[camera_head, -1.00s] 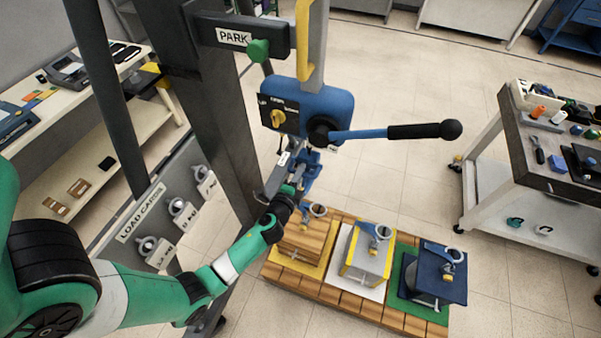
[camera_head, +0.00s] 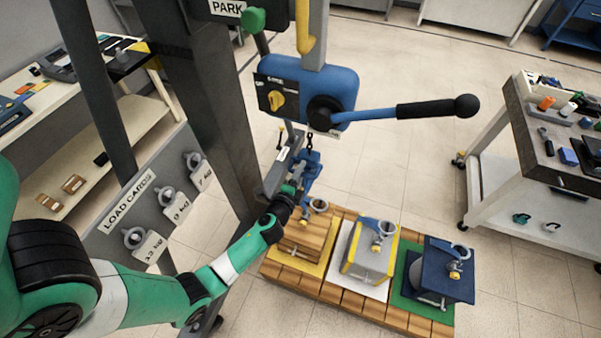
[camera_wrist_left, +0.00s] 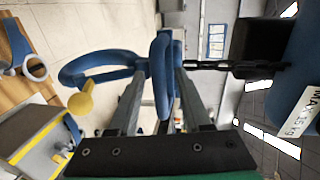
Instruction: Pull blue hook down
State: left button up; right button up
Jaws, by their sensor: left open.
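The blue hook (camera_head: 310,170) hangs on a short dark chain below the blue hoist body (camera_head: 308,90). My left gripper (camera_head: 297,186) is at the hook, below the hoist. In the left wrist view the blue hook (camera_wrist_left: 161,65) lies between the two grey fingers of the left gripper (camera_wrist_left: 158,90), which stand apart. The chain (camera_wrist_left: 215,66) runs from the hook toward the hoist at the right. I cannot tell whether the fingers touch the hook. My right gripper is not in view.
Below stands a wooden pallet (camera_head: 345,296) with several ringed load blocks, including a grey one (camera_head: 369,255) and a dark blue one (camera_head: 440,275). A blue lever with a black grip (camera_head: 425,109) sticks out right of the hoist. A post with load cards (camera_head: 150,246) is at left.

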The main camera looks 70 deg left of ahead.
pick_arm(q)
jog(key=v, duration=1.1)
jog(key=shift+s+d+p, duration=0.25)
jog(key=shift+p, duration=0.05)
jog(key=shift+r, duration=0.1)
